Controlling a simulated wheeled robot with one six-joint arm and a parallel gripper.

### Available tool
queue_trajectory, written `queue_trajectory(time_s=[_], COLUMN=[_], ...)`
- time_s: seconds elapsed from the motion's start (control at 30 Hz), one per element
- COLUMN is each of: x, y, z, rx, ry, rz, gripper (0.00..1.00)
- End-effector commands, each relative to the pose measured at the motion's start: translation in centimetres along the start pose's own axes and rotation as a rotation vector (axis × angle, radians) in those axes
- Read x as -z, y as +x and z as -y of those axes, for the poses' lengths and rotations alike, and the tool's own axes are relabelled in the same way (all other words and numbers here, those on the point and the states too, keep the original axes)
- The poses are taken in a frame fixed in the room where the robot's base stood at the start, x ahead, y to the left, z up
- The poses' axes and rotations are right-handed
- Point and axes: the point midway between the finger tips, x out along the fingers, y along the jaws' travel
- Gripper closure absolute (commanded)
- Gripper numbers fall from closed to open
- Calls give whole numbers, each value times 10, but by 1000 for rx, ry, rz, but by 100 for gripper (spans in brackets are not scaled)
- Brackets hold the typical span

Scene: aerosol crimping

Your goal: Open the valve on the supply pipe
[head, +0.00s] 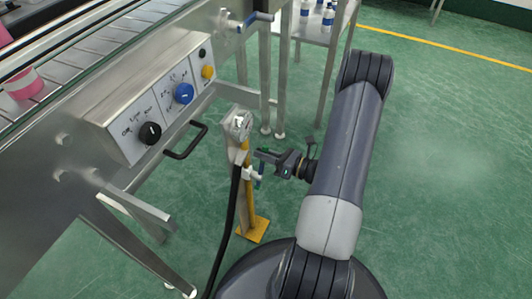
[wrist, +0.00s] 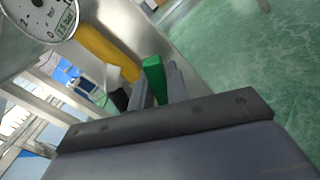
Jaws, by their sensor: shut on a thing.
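The supply pipe is a yellow upright (head: 249,205) on a yellow foot plate beside the machine, and it shows in the wrist view (wrist: 108,52) as a yellow tube. A round dial gauge (head: 241,125) sits at its top and also shows in the wrist view (wrist: 40,15). The valve's green handle (wrist: 154,78) lies between my fingers in the wrist view. My gripper (head: 266,158) reaches it from the right, beside the pipe below the gauge, and is shut on the handle. The fingers hide part of the handle and the valve body.
A control panel with a black knob (head: 149,133), a blue knob (head: 183,94) and a yellow knob (head: 208,72) is at the left. A black bar handle (head: 186,141) juts out below it. A black hose (head: 231,225) hangs beside the pipe. The green floor at right is clear.

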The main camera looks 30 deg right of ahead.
Motion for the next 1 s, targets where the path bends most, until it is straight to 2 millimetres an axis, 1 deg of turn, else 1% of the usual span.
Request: queue_trajectory(time_s=[0.3, 0.7, 0.73, 0.9, 1.0], x=[2, 2, 2, 1, 1], y=[0, 0, 0, 0, 0], z=[-6, -6, -6, -6, -6], rx=[1, 1, 1, 1, 0], ry=[-68, -72, -72, -73, -73], rz=[-1, -2, -2, -1, -1], gripper=[100, 100, 83, 69, 63])
